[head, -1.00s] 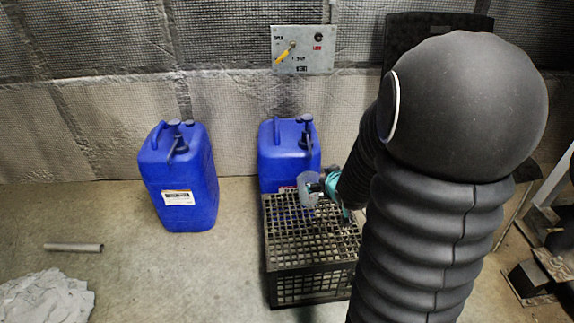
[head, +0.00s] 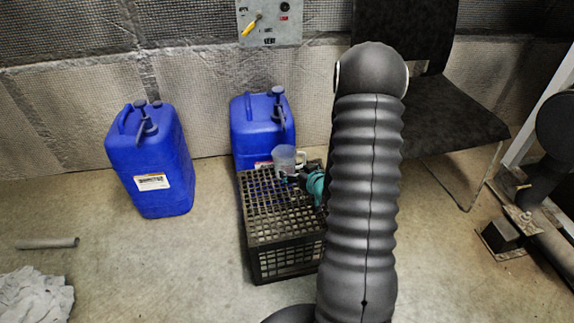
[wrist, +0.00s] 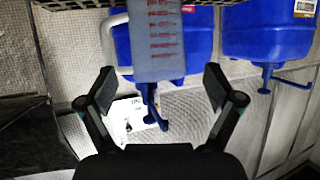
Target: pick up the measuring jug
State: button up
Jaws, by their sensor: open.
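The measuring jug (head: 284,156) is a clear cup with a pale handle, upright at the back of the black crate's grid top (head: 262,225). In the wrist view, which looks upside down, the jug (wrist: 157,40) shows red graduation marks, with its handle at the left. My gripper (head: 292,178) is beside the jug on its near right side, partly hidden by my arm. In the wrist view my gripper (wrist: 158,88) is open and empty, its fingers spread wide on either side of the jug's line.
A blue canister (head: 262,130) stands right behind the crate, and another blue canister (head: 150,160) stands to the left. A wall control panel (head: 268,22) hangs above. A chair (head: 440,110) is at the right. A pipe piece (head: 47,243) and grey cloth (head: 36,296) lie at left.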

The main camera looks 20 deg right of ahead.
aim_at(291, 159)
jog(key=shift+d+x, duration=0.2)
jog(key=shift+x, duration=3.75)
jog(key=shift+f, duration=0.1)
jog(key=c, duration=1.1)
jog(key=shift+r, duration=1.55)
jog(key=shift+s+d+r+p, duration=0.2)
jog(key=shift+d+r+p, duration=0.1)
jog(key=shift+d+r, duration=1.3)
jog(key=shift+s+d+r+p, duration=0.3)
jog(key=shift+d+r, duration=0.7)
jog(key=shift+d, duration=1.2)
jog(key=shift+s+d+r+p, duration=0.15)
jog(key=shift+d+r+p, duration=0.2)
jog(key=shift+d+r, duration=1.25)
